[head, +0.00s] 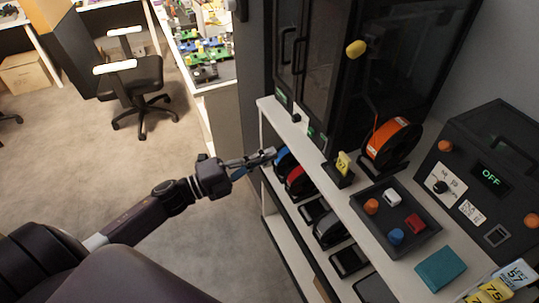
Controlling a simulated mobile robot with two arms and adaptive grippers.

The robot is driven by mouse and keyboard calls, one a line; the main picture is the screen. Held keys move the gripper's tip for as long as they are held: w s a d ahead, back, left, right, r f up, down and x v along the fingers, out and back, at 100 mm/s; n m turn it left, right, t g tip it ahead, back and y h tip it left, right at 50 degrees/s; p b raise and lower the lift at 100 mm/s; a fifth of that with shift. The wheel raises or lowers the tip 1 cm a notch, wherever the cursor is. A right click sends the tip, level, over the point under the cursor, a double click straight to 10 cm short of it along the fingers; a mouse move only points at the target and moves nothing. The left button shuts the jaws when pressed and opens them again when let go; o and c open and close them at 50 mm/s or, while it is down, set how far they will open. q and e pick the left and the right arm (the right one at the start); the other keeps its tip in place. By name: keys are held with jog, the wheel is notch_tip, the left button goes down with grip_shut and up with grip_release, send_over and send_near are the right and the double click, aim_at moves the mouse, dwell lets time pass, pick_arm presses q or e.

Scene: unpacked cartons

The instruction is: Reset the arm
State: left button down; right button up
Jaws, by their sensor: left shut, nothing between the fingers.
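My left arm (140,215) comes in from the lower left and reaches toward the shelf unit. My right gripper is not in view.
The white shelf unit (270,106) carries a black cabinet (345,70), an orange spool (390,143), a dark tray (366,211) with small coloured pieces and a teal box (441,268). A black machine (490,170) reads OFF. Open floor (200,255) lies left, with an office chair (130,80).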

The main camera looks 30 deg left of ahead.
pick_arm(q)
jog(key=a+f+n+y, duration=0.4)
jog(key=f+n, duration=0.1)
jog(key=f, duration=0.6)
jog(key=a+f+n+y, duration=0.4)
jog(key=a+f+n, duration=0.15)
jog(key=f, duration=0.55)
jog(key=s+f+n+g+y, duration=0.25)
jog(key=s+f, duration=0.25)
jog(key=f, duration=0.3)
jog(key=s+f+n+g+y, duration=0.1)
jog(key=s+f+n+g, duration=0.15)
jog(key=s+f, duration=0.45)
jog(key=s+d+f+n+g, duration=0.3)
jog(key=s+f+n+g, duration=0.15)
jog(key=s+f, duration=0.9)
jog(key=s+d+f+n+g, duration=0.1)
jog(key=s+d+f, duration=0.3)
jog(key=s, duration=0.5)
jog(key=s+d+f+n+g, duration=0.2)
jog(key=s+d+f+g, duration=0.1)
jog(key=s, duration=0.6)
jog(key=shift+s+d+f+g, duration=0.2)
jog(key=shift+d+f+g, duration=0.15)
jog(key=shift+f, duration=0.45)
jog(key=c, duration=2.7)
grip_release()
jog(key=shift+y, duration=0.25)
